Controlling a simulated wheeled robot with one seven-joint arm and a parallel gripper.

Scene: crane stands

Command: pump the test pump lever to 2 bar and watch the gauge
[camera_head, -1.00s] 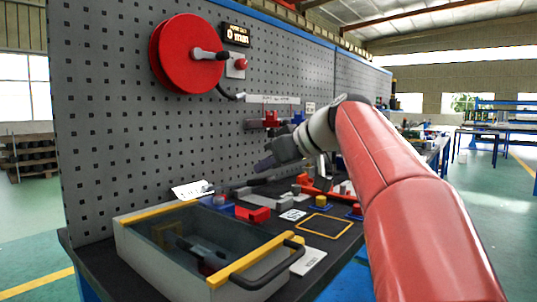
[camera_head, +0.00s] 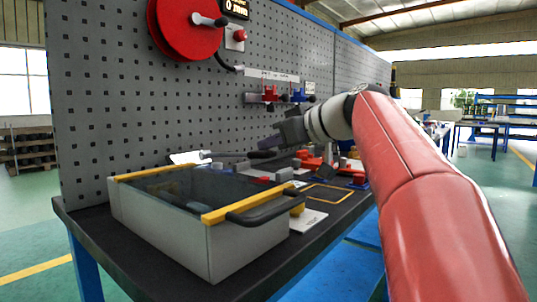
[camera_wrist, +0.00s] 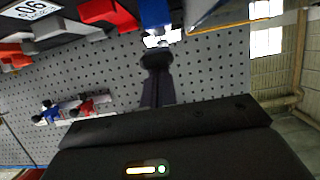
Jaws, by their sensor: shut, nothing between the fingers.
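My gripper (camera_head: 268,141) is shut and empty, above the bench near the pegboard. In the wrist view its dark fingers (camera_wrist: 157,85) point at the top of the picture. A lever-like bar with a black grip (camera_head: 262,154) lies just below and behind the gripper in the head view; I cannot tell whether they touch or whether it is the pump lever. A dark rounded end (camera_wrist: 156,60) shows at the fingertips, possibly this grip. A grey open box (camera_head: 250,248) with yellow edges and a black handle (camera_head: 268,207) stands at the front. I cannot make out a pressure gauge.
A red reel (camera_head: 182,30) hangs on the pegboard (camera_head: 110,110). Red (camera_head: 270,94) and blue (camera_head: 298,95) fittings sit on a wall rail. Red and orange parts (camera_head: 312,161) crowd the bench right of the gripper. A yellow-outlined area (camera_head: 328,195) is clear.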

